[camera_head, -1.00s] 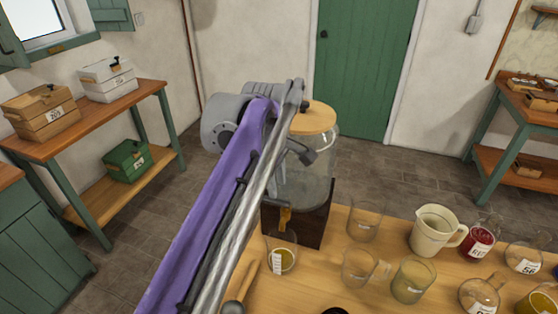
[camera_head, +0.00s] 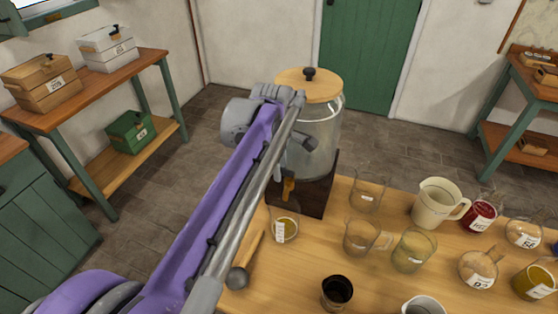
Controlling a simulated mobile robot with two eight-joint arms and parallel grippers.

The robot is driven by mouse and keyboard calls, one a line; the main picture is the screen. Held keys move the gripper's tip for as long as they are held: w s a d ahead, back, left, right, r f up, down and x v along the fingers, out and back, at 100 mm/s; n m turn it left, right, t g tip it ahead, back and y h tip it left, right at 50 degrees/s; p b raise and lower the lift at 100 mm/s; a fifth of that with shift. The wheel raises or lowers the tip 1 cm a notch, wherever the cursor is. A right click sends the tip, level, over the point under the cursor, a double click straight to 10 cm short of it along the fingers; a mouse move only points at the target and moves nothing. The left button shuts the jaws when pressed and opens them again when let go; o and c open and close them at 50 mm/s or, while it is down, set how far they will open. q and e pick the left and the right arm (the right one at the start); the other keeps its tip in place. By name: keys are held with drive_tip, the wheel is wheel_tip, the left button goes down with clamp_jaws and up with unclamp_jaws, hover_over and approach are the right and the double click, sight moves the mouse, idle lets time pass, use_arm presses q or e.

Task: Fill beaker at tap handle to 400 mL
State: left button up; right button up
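A glass jar dispenser (camera_head: 318,125) with a wooden lid stands on a dark wooden stand (camera_head: 312,200) at the table's back left. Its amber-brown tap handle (camera_head: 288,190) points down at the front. A clear beaker (camera_head: 284,230) with a white label and some yellowish liquid stands upright just below the tap; its fill mark is too small to read. My purple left arm reaches up to the dispenser. My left gripper (camera_head: 282,170) is just above the tap handle, mostly hidden by the wrist; I cannot tell whether it touches. My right gripper is not in view.
On the wooden table (camera_head: 300,270), a glass beaker (camera_head: 368,194), a glass mug (camera_head: 362,238), a cream jug (camera_head: 438,203), a dark cup (camera_head: 337,291) and several labelled flasks crowd the right. A wooden pestle-like tool (camera_head: 243,265) lies at the left edge, near my arm.

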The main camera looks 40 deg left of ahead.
use_arm(q)
clamp_jaws()
drive_tip(key=shift+s+d+n, duration=0.15)
drive_tip(key=shift+s+n, duration=0.1)
drive_tip(key=shift+n, duration=0.95)
drive_tip(key=shift+n+y, duration=0.3)
drive_tip(key=shift+n, duration=0.1)
drive_tip(key=shift+w+m+p, duration=0.2)
drive_tip(key=shift+m+p, duration=0.15)
drive_tip(key=shift+m, duration=0.95)
